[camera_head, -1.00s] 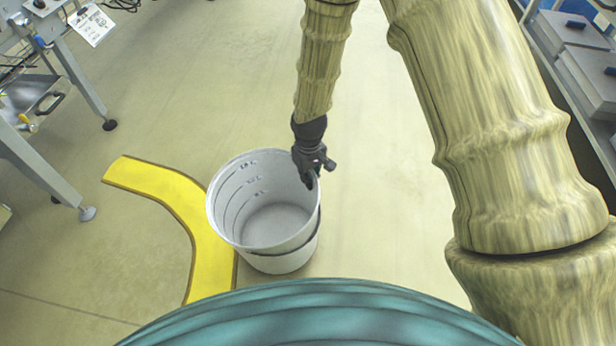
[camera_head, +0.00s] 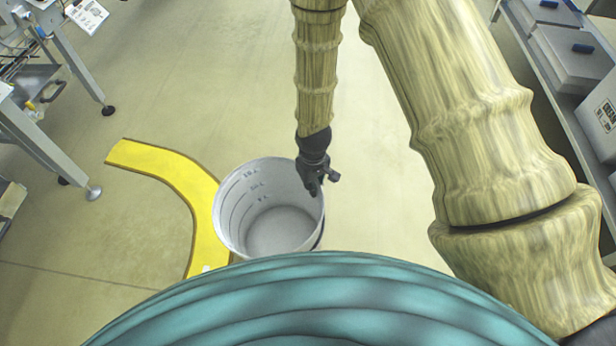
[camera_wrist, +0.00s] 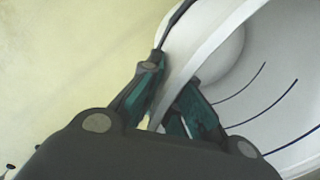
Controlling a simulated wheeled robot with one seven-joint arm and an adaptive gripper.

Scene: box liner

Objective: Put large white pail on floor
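The large white pail (camera_head: 232,205) stands upright and open at the middle of the head view, with dark level marks on its inner wall. My gripper (camera_head: 313,188) is at the right side of its rim. In the wrist view, my gripper's fingers (camera_wrist: 172,92) straddle the pail's rim (camera_wrist: 205,50), one outside and one inside, and look shut on it. The pail's lower part is hidden behind my teal body, so I cannot tell whether its base touches the floor (camera_head: 215,90).
A curved yellow floor strip (camera_head: 170,170) runs just left of the pail. A grey metal frame (camera_head: 45,145) stands at the left. A shelf with grey boxes (camera_head: 570,55) and a white box (camera_head: 600,115) lines the right side. Open floor lies beyond the pail.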

